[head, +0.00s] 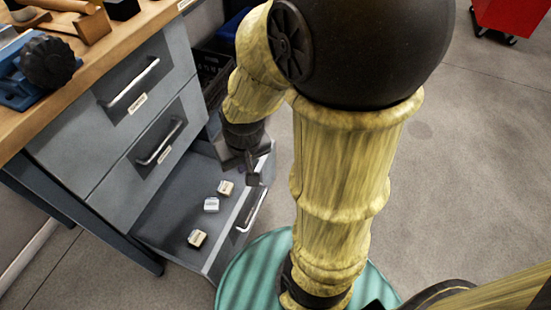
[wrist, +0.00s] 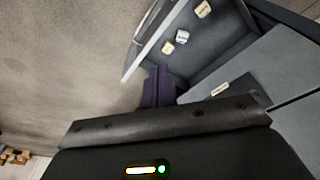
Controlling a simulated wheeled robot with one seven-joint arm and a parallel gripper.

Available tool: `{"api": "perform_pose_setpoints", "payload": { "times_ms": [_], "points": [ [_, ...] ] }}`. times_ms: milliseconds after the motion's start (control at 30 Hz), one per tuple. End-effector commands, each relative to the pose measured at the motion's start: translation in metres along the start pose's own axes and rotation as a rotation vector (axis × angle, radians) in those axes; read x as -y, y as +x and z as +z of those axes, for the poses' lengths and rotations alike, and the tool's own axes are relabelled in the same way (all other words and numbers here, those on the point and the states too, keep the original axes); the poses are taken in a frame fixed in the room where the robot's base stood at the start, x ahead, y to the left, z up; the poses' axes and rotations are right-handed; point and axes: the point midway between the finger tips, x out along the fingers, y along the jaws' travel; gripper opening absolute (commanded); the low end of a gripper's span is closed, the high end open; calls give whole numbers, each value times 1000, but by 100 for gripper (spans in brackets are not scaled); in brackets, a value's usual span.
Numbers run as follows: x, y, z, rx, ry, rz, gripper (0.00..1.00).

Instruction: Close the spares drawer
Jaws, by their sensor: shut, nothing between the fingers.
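The bottom drawer (head: 184,218) of the grey cabinet stands pulled out, its front panel with a bar handle (head: 251,210) facing right. I cannot read a label on it. Three small pale boxes lie inside: one box (head: 226,187) at the back, one (head: 211,204) in the middle and one (head: 197,238) nearer. In the wrist view the open drawer (wrist: 222,48) shows at the upper right. My gripper (head: 253,177) is shut and empty, at the far end of the drawer front. Its dark fingers (wrist: 158,88) overlap the drawer's edge; I cannot tell whether they touch it.
Two upper drawers, the top one (head: 112,112) and the middle one (head: 143,175), are shut. A wooden worktop (head: 103,52) with a blue vise (head: 24,88) is above. A dark crate (head: 212,72) stands behind the cabinet. Bare floor (head: 450,170) lies to the right.

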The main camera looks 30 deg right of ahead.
Motion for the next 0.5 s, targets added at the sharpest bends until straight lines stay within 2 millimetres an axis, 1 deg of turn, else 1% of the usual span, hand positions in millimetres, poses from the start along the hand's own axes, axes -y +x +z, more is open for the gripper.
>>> {"api": "perform_pose_setpoints", "payload": {
  "times_ms": [167, 367, 500],
  "points": [
    [-23, 29, -3, 130, 191, -21, 0],
    [-50, 74, -4, 335, 505, -105, 0],
    [-67, 106, -4, 467, 731, -200, 0]
  ]
}}
